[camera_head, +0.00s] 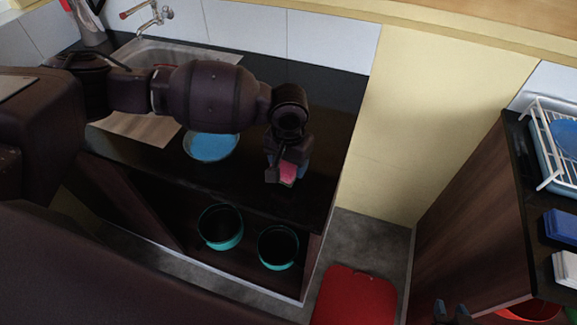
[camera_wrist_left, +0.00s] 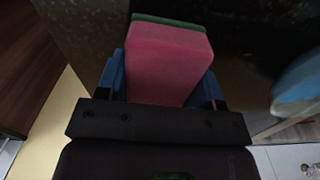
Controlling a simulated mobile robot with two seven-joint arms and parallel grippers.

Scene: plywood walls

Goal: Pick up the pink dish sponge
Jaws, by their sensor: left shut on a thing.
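The pink dish sponge (camera_head: 288,172) has a green layer on one side. In the left wrist view the sponge (camera_wrist_left: 168,62) is between the two blue fingers of my left gripper (camera_wrist_left: 166,82), which touch it on both sides. In the head view my left gripper (camera_head: 286,174) points down over the right part of the black counter and hides part of the sponge. I cannot tell whether the sponge touches the counter. My right gripper (camera_head: 451,311) shows only its fingertips at the bottom edge; they are apart with nothing between them.
A blue bowl (camera_head: 211,147) stands on the counter (camera_head: 330,110), left of the sponge. Two teal pots (camera_head: 221,227) are in the open cabinet below. A red lidded bin (camera_head: 355,298) stands on the floor. A dish rack (camera_head: 553,150) is on the right counter. A sink (camera_head: 165,58) is behind.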

